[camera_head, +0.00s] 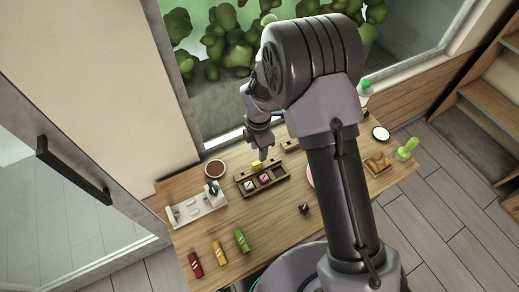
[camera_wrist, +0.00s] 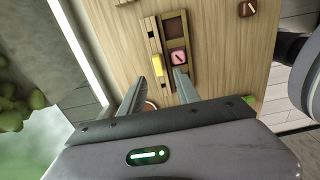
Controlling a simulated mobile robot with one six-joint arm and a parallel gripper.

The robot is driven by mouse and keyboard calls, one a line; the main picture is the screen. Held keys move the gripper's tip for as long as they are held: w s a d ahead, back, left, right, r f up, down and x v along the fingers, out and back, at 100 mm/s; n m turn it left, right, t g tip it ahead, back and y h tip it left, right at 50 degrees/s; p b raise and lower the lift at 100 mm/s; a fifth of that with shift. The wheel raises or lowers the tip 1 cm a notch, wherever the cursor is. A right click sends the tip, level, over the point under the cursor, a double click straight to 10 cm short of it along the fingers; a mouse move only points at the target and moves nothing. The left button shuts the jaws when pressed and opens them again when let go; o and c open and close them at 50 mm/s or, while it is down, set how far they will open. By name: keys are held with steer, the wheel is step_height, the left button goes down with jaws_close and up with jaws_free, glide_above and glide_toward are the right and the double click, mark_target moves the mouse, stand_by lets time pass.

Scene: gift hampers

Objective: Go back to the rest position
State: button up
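My gripper (camera_head: 259,147) hangs over the back of the wooden table (camera_head: 285,225). In the wrist view its two fingers (camera_wrist: 157,88) are spread apart with nothing held between them. Beyond the fingertips is a brown compartment box (camera_head: 266,190), which also shows in the wrist view (camera_wrist: 164,22). It holds a pink piece (camera_wrist: 178,57) and, in the head view, a whitish piece (camera_head: 249,185). A small yellow piece (camera_wrist: 158,66) sits along the box's back side, just past the fingertips; it also shows in the head view (camera_head: 257,163).
Red (camera_head: 195,264), yellow (camera_head: 219,252) and green (camera_head: 241,240) bars lie at the front left. A white rack (camera_head: 198,208) and brown bowl (camera_head: 215,169) stand at the left. My arm hides part of the table.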

steer(key=shift+w+d, duration=0.1)
steer(key=shift+w+a, duration=0.1)
steer(key=shift+a, duration=0.25)
steer(key=s+d+r+m+t+y+b, duration=0.1)
steer(key=s+d+r+m+b, duration=0.3)
steer(key=r+m, duration=0.3)
steer(key=s+d+r+m+t+b, duration=0.2)
steer(key=d+r+m+b, duration=0.2)
steer(key=r+m+b, duration=0.25)
steer(key=s+d+m+t+b, duration=0.1)
steer(key=s+d+m+b, duration=0.1)
steer(key=s+m, duration=0.5)
steer(key=s+d+r+m+t+y+b, duration=0.1)
steer(key=s+d+m+b, duration=0.2)
steer(key=s+m+b, duration=0.2)
steer(key=s+m, duration=0.3)
steer(key=s, duration=0.1)
steer(key=shift+t, duration=0.4)
